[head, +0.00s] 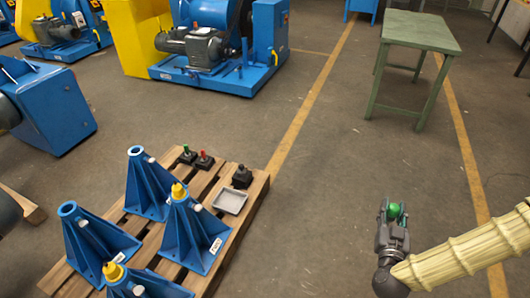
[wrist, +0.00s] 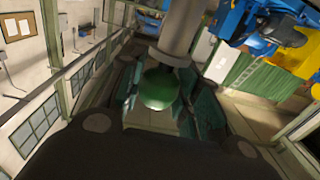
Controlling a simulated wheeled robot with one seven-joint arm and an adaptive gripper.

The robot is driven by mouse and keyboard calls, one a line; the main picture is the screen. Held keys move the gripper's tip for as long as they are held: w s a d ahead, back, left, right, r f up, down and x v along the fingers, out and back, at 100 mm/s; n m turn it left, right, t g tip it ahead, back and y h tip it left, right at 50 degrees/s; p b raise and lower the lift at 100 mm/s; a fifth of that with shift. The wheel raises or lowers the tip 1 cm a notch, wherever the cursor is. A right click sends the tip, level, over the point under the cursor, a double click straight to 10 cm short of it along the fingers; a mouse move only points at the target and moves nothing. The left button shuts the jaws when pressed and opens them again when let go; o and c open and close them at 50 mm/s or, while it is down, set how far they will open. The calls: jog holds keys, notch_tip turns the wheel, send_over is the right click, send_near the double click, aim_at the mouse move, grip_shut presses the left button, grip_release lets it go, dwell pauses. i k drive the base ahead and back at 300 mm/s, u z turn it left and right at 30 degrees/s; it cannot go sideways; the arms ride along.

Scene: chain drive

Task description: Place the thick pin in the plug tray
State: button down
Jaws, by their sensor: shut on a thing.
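My gripper (head: 394,212) is at the right of the head view, over bare floor, well to the right of the pallet. Its fingers are shut on a pin with a round green knob (head: 393,211), apparently the thick pin. In the wrist view the green knob (wrist: 159,89) sits between the fingers, and a thick grey shaft (wrist: 181,28) extends away beyond it. A shallow grey tray (head: 231,201), apparently the plug tray, lies on the pallet's right part. It looks empty. The gripper is far from the tray.
The wooden pallet (head: 258,194) carries several blue stands (head: 192,233), some with yellow tops. Small dark blocks with a green knob (head: 187,152), a red knob (head: 204,159) and a black top (head: 242,176) stand behind the tray. A green table (head: 421,30) stands behind. Floor between pallet and gripper is clear.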

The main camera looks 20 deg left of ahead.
aim_at(230, 203)
jog(key=u, duration=0.6)
jog(key=i, duration=1)
jog(key=u, duration=0.5)
